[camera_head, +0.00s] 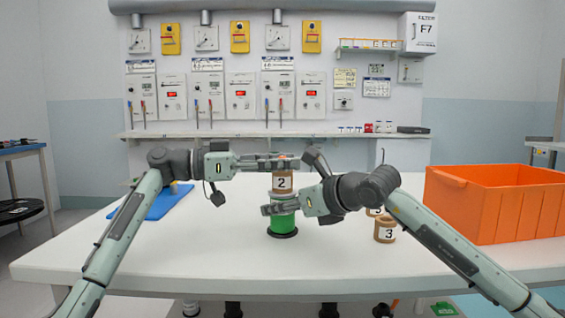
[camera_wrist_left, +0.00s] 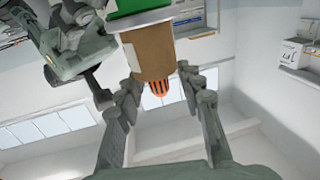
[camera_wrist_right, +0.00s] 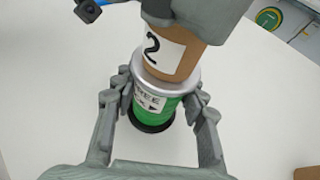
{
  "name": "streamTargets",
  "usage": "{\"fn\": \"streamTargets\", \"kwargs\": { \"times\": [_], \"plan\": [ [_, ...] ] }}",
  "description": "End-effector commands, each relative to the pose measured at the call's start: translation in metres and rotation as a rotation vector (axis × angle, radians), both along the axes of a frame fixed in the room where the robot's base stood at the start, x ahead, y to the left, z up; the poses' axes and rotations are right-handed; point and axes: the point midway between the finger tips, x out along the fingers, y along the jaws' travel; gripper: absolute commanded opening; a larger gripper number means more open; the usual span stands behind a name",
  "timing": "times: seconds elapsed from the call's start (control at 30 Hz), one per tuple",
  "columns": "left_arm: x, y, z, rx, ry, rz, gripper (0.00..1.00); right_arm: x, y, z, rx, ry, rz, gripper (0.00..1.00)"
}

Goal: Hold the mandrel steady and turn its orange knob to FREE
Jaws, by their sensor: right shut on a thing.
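The mandrel stands upright on the white table, with a green body (camera_head: 283,222), a silver collar (camera_wrist_right: 166,84) and a black foot. A brown core marked 2 (camera_head: 282,184) sits on it. The orange knob (camera_wrist_left: 157,88) pokes out of the core's top. My right gripper (camera_wrist_right: 160,92) is shut on the green body, just below the collar. A white label there reads FREE, partly hidden. My left gripper (camera_head: 284,162) is level with the core's top. Its fingers stand apart on either side of the knob and core end, with gaps visible in the left wrist view.
An orange crate (camera_head: 480,215) stands at the right. Brown cores (camera_head: 386,230), one marked 3, stand behind my right forearm. A blue mat (camera_head: 168,203) lies at the left. The table front is clear. A wall panel with gauges (camera_head: 240,90) stands behind.

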Motion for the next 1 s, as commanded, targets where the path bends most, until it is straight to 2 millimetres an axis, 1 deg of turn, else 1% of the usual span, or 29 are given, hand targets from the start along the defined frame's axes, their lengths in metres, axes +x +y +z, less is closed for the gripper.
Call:
{"fn": "streamTargets", "kwargs": {
  "times": [0.13, 0.27, 0.5, 0.6, 0.7, 0.83, 1.0],
  "plan": [
    [-0.001, 0.003, 0.001, -0.001, -0.001, 0.000, 0.37, 0.000, 0.000, 0.000, 0.000, 0.000, -0.001, 0.04],
    [-0.003, 0.018, 0.000, -0.001, 0.000, 0.002, 0.37, 0.000, 0.000, 0.000, 0.000, 0.000, -0.001, 0.04],
    [-0.012, 0.068, 0.000, 0.000, 0.000, 0.002, 0.37, 0.000, 0.000, 0.000, 0.000, 0.000, -0.001, 0.04],
    [-0.016, 0.088, -0.001, 0.000, 0.001, 0.002, 0.37, 0.000, 0.000, 0.000, 0.000, 0.000, -0.001, 0.04],
    [-0.019, 0.102, -0.001, 0.001, 0.000, 0.001, 0.37, 0.000, 0.000, 0.000, 0.000, 0.000, -0.001, 0.04],
    [-0.021, 0.115, 0.000, 0.000, 0.000, 0.001, 0.37, 0.000, 0.000, 0.000, -0.001, -0.001, -0.001, 0.04],
    [-0.022, 0.119, 0.000, 0.000, 0.000, -0.001, 0.37, 0.000, 0.000, 0.000, -0.001, -0.001, -0.001, 0.04]
  ]
}}
